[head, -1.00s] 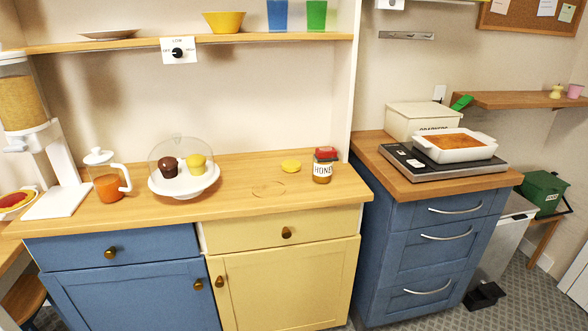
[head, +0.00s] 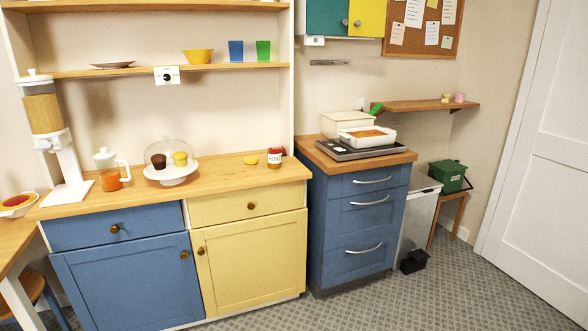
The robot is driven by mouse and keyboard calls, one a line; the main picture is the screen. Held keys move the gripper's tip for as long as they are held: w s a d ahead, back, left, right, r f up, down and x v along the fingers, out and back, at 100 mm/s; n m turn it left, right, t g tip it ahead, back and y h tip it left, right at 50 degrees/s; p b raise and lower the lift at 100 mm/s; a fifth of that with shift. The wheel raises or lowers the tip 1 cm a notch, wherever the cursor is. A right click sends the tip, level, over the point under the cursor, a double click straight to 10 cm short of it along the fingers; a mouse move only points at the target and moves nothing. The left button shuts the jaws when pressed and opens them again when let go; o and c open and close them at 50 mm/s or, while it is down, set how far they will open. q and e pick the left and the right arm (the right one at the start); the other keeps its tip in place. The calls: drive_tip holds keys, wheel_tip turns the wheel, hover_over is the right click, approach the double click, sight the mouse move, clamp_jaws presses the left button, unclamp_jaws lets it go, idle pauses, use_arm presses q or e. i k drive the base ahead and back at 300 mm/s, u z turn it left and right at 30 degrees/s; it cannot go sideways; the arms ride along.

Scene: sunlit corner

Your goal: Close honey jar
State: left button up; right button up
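The honey jar (head: 275,162), a small glass jar with a white label, stands upright near the right end of the wooden counter. A red thing shows at its top and right side; I cannot tell whether it is a cap or something behind the jar. A flat round yellow piece (head: 250,160), perhaps a lid, lies on the counter just left of the jar, apart from it. Neither of my grippers is in the head view.
The counter (head: 225,178) also bears a cake stand with a glass dome (head: 168,153), an orange-filled pitcher (head: 110,170) and a cereal dispenser (head: 50,135). Counter front before the jar is clear. A baking dish (head: 366,137) sits on the right cabinet. Floor (head: 400,300) is open in front.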

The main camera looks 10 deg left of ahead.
sight(274, 153)
drive_tip(key=z, duration=0.2)
drive_tip(key=i, duration=2.2)
drive_tip(key=u, duration=1.65)
drive_tip(key=i, duration=0.7)
drive_tip(key=u, duration=0.7)
